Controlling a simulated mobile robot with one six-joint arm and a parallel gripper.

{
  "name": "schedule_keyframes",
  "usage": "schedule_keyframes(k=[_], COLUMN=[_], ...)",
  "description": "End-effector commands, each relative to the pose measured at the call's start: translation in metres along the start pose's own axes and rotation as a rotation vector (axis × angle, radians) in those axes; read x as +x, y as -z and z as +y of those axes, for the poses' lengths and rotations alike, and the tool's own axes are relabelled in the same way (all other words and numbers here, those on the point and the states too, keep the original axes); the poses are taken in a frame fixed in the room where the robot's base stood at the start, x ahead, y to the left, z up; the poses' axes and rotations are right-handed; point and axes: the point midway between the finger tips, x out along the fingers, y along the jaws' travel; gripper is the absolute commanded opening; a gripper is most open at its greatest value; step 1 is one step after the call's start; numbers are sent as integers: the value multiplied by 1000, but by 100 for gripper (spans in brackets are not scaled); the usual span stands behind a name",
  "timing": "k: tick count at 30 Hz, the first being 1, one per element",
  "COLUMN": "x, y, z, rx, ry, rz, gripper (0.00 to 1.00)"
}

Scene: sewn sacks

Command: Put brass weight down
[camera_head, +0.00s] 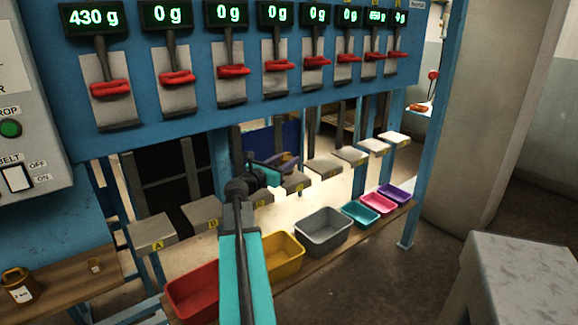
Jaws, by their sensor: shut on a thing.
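My gripper (283,168) is at the centre, over the row of weighing plates and close to the plate marked D (298,185). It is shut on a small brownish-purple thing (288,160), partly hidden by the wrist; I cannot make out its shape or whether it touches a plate. A brown, brass-like knobbed piece with a white label (17,285) stands on the wooden bench at the lower left. A much smaller brass-coloured piece (95,265) stands to its right on the same bench.
Plate A (150,231) is at the left; other plates run back to the right. Red (192,292), yellow (283,256), grey (323,232) and smaller bins stand below. Red-levered chutes (109,90) hang above. The leftmost display (93,18) reads 430 g. A grey block (525,270) stands right.

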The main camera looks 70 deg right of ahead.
Motion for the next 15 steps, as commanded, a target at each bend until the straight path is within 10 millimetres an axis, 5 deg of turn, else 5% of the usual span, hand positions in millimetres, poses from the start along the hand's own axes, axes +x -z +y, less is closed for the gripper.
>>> schedule_keyframes(k=[15], x=[30], y=[0], z=[13], rx=[-1], ry=[0], rz=[-4], gripper=[0])
